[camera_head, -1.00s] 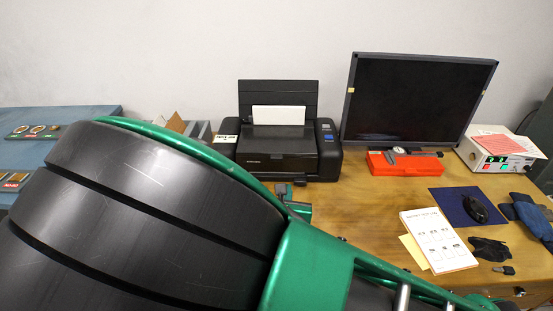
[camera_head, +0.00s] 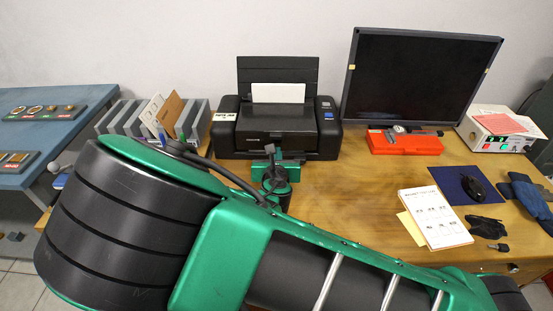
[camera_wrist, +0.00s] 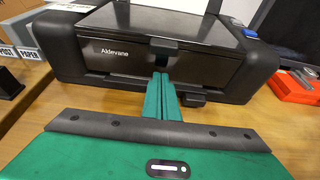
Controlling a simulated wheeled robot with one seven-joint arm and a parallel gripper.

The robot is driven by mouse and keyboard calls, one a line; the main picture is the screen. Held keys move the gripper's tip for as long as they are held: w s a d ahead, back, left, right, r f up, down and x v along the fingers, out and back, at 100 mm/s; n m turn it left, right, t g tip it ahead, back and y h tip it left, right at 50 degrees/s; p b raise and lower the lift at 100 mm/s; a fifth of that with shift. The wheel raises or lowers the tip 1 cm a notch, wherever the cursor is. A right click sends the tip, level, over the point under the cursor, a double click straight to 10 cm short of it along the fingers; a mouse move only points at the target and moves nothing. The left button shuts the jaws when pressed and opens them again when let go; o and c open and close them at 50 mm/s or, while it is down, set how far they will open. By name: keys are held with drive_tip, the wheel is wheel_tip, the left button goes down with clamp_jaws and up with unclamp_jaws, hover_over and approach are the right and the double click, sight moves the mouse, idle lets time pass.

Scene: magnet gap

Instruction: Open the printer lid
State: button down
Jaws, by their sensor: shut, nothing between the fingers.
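The black printer (camera_head: 228,142) stands on the wooden desk against the wall, with a sheet of white paper in its raised rear tray. Its lid (camera_head: 278,120) lies flat and closed on top; the lid also shows in the wrist view (camera_wrist: 150,20). A small black tab (camera_wrist: 164,46) sits at the middle of the lid's front edge. My gripper (camera_wrist: 161,76) is shut and empty, its green fingertips just in front of the printer's front face, below the tab. Whether they touch the printer I cannot tell. In the head view my gripper (camera_head: 270,152) shows small before the printer.
A monitor (camera_head: 420,85) and a red case (camera_head: 405,145) with a caliper stand right of the printer. File holders (camera_head: 118,118) stand to its left. A notepad (camera_head: 436,218), mouse pad (camera_head: 452,185) and gloves lie on the right of the desk (camera_head: 365,185).

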drive_tip(key=shift+r, duration=1.35)
drive_tip(key=shift+s+a+r, duration=0.1)
drive_tip(key=shift+a+r, duration=0.05)
